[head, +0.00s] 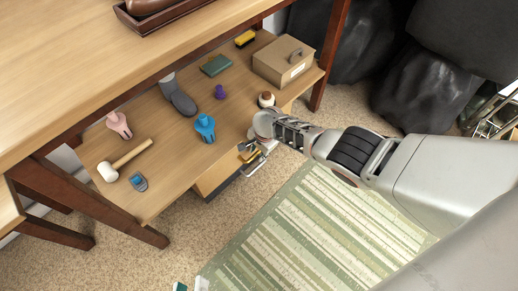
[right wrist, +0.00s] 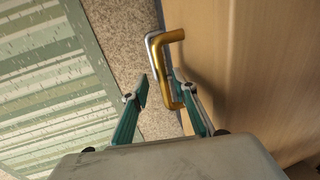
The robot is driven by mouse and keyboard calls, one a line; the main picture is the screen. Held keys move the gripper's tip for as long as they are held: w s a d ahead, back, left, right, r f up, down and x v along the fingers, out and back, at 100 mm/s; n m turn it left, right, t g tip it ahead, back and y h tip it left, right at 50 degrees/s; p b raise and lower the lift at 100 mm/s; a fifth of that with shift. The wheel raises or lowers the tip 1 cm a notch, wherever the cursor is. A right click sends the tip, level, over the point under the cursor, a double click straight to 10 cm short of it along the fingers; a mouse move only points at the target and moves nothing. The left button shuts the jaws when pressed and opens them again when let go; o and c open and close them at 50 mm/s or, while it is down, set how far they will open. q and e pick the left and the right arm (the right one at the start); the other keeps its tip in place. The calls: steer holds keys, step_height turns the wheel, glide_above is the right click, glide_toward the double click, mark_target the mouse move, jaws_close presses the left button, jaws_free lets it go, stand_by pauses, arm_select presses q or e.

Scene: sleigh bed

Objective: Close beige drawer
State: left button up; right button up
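The beige drawer (head: 214,174) is under the low wooden shelf in the head view. Its light wood surface (right wrist: 250,60) fills the right of the right wrist view. The gold and silver bar handle (right wrist: 165,68) stands out from it. My right gripper (right wrist: 160,88) is open at the handle, with the lower part of the handle between its teal fingers, nearer the right finger. In the head view my right gripper (head: 252,160) is beside the drawer, partly hidden by its own wrist. How far the drawer is out is unclear. My left gripper (head: 190,286) shows only fingertips, apart, at the bottom edge.
The low shelf (head: 155,190) holds a mallet (head: 124,160), a boot (head: 178,97), a blue object (head: 205,128), a white jar (head: 266,100) and a box (head: 284,62). A striped green rug (head: 320,215) lies on the carpet. Dark bags (head: 430,85) stand at the back right.

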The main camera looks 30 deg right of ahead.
steer(key=shift+s+r, duration=0.15)
steer(key=shift+r, duration=0.5)
steer(key=v, duration=1)
steer(key=shift+r, duration=0.3)
steer(key=shift+d, duration=0.1)
